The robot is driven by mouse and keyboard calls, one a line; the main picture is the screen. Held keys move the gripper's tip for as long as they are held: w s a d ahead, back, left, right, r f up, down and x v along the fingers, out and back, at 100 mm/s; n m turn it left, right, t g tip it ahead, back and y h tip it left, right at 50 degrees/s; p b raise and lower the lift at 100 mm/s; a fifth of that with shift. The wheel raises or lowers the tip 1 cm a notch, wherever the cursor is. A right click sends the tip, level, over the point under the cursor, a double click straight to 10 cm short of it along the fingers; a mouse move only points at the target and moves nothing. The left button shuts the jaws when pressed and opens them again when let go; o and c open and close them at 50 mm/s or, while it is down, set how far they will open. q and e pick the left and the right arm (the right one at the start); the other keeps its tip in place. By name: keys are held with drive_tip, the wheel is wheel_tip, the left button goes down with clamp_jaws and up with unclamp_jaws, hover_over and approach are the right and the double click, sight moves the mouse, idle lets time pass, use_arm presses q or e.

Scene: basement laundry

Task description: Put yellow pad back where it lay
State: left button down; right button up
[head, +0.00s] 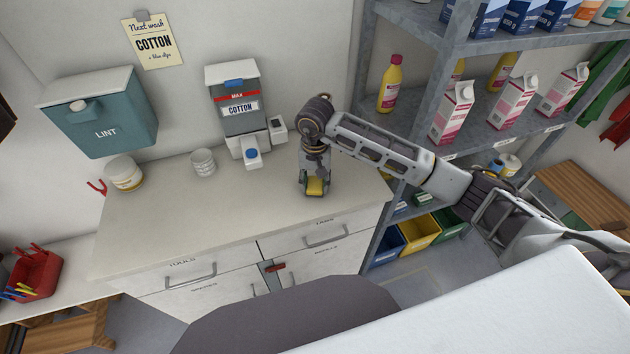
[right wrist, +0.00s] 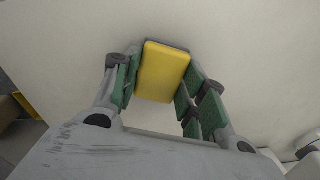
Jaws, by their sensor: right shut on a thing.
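The yellow pad (head: 315,187) is between the fingers of my right gripper (head: 314,191), at the right part of the pale countertop (head: 240,218). In the right wrist view the pad (right wrist: 163,72) is a rounded yellow block, with a green-padded finger on each side. The right gripper is shut on it and points down. The pad is at or just above the counter surface; I cannot tell whether it touches. My left gripper is not in view.
A metal shelf (head: 480,45) with bottles and cartons rises at the right. The front middle of the counter is clear.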

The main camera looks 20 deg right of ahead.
sight(315, 184)
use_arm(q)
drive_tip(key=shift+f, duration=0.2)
use_arm(e)
drive_tip(key=shift+f, duration=0.15)
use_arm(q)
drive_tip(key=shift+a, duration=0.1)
use_arm(e)
drive_tip(key=o, duration=1)
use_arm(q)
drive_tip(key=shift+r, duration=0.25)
use_arm(e)
drive_tip(key=shift+r, duration=0.2)
drive_tip(key=shift+r, duration=0.6)
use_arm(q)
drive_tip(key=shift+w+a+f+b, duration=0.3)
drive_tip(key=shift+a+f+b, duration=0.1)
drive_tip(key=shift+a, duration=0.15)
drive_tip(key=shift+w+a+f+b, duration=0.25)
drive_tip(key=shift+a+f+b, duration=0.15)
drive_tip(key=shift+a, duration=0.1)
use_arm(e)
wheel_tip(315, 184, up, 11)
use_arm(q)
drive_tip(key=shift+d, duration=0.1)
use_arm(e)
drive_tip(key=shift+f, duration=0.15)
